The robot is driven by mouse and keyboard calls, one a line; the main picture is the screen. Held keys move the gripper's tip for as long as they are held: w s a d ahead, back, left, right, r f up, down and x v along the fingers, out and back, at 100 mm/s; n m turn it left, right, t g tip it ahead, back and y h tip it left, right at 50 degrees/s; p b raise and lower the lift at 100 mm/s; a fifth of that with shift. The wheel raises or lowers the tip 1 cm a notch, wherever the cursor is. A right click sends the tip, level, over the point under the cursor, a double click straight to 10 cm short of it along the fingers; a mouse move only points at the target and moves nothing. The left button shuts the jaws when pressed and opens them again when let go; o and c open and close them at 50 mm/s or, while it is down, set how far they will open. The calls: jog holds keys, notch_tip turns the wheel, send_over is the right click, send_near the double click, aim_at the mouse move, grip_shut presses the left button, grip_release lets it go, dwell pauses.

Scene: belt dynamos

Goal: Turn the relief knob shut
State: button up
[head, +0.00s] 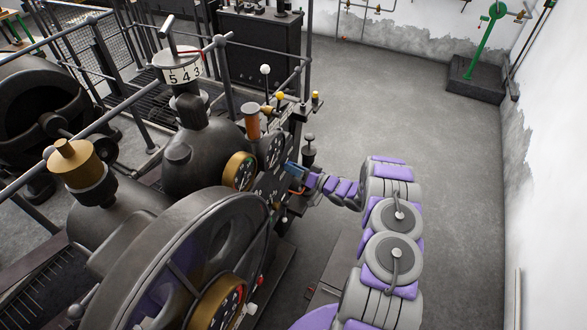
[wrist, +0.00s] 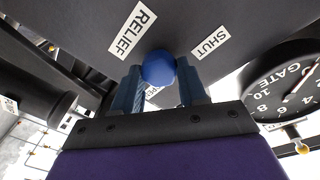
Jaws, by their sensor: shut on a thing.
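The relief knob is a round blue knob (wrist: 158,69) on a dark panel (wrist: 190,30), top middle in the wrist view. A white RELIEF label (wrist: 132,27) is at its upper left and a SHUT label (wrist: 210,42) at its upper right. Another small label behind the fingers is partly hidden. My gripper (wrist: 160,80) is shut on the blue knob, one blue finger on each side. In the head view my purple and grey arm reaches left to the panel, and my gripper (head: 294,172) is at the panel's right edge. The knob cannot be made out there.
A GATE dial (wrist: 290,85) is close at the right in the wrist view. In the head view, levers with white (head: 265,69) and yellow (head: 280,96) balls stand above the panel. A large wheel (head: 190,260) stands at front left. Open floor (head: 400,100) lies to the right.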

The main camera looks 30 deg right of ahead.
jog(key=shift+a, duration=0.1)
jog(key=shift+c, duration=0.5)
jog(key=shift+n, duration=0.4)
jog(key=shift+w+n+g+y+p, duration=0.15)
jog(key=shift+n+y+p, duration=0.6)
jog(key=shift+n, duration=3.5)
jog(key=shift+n+g+y+p, duration=0.3)
jog(key=shift+n+p, duration=0.7)
jog(key=shift+n, duration=3.2)
jog(key=shift+w+n+g+y+p, duration=0.1)
jog(key=shift+n+y+p, duration=0.7)
jog(key=shift+n, duration=3.45)
jog(key=o, duration=1.1)
jog(key=shift+f, duration=0.15)
jog(key=shift+c, duration=0.2)
